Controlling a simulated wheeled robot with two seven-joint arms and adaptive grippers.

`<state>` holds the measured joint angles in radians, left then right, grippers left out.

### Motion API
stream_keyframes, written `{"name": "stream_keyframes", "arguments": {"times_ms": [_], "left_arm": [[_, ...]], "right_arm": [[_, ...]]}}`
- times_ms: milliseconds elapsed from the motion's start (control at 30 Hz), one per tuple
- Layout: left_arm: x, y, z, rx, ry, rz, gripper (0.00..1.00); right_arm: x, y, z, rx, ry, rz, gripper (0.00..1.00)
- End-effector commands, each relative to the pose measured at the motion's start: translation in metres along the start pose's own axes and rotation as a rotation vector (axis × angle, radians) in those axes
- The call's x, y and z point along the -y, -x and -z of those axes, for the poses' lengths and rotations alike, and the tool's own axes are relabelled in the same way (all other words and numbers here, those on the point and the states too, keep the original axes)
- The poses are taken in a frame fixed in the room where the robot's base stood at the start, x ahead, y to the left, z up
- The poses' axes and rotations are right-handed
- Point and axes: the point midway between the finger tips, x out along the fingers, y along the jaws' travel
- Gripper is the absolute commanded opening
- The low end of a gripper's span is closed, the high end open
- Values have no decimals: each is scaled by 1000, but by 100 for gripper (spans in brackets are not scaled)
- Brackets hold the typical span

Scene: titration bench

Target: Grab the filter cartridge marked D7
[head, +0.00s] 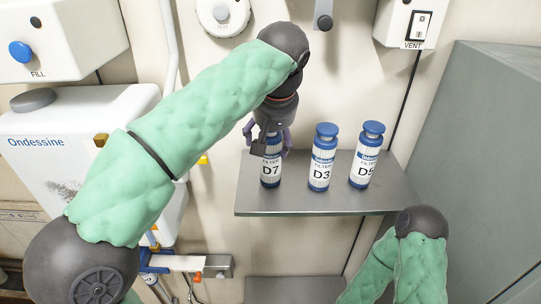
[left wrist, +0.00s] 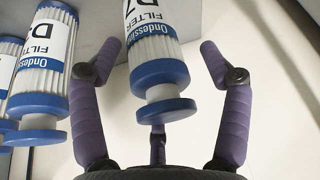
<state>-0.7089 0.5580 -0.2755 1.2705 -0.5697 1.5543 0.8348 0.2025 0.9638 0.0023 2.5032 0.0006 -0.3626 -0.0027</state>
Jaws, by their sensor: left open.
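The filter cartridge marked D7 (head: 270,173) stands upright at the left of the grey shelf, white with a blue cap and a blue band. My left gripper (head: 267,138) is over its top, and hides much of the cap in the head view. In the left wrist view, D7 (left wrist: 150,45) lies between the spread purple fingers of my left gripper (left wrist: 159,50). The fingers are open, with a visible gap on the right side of the cartridge; the left finger is closer to it. My right gripper is not in view.
Cartridge D3 (head: 320,165) stands just right of D7, and D5 (head: 366,158) stands beyond it on the grey shelf (head: 300,204). A grey cabinet (head: 475,140) is at the right. A white Ondessine unit (head: 40,165) is at the left.

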Motion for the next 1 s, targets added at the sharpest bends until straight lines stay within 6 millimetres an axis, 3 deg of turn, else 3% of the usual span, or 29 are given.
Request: {"name": "stream_keyframes", "arguments": {"times_ms": [67, 300, 333, 767, 1000], "left_arm": [[0, 0, 0, 0, 0, 0, 72], [0, 0, 0, 0, 0, 1, 4], [0, 0, 0, 1, -1, 1, 0], [-1, 4, 2, 0, 0, 0, 0], [-1, 25, 11, -3, 1, -3, 0]], "right_arm": [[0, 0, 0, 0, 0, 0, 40], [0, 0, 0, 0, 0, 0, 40], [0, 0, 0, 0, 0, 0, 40], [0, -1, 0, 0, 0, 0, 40], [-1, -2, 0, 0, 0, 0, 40]]}}
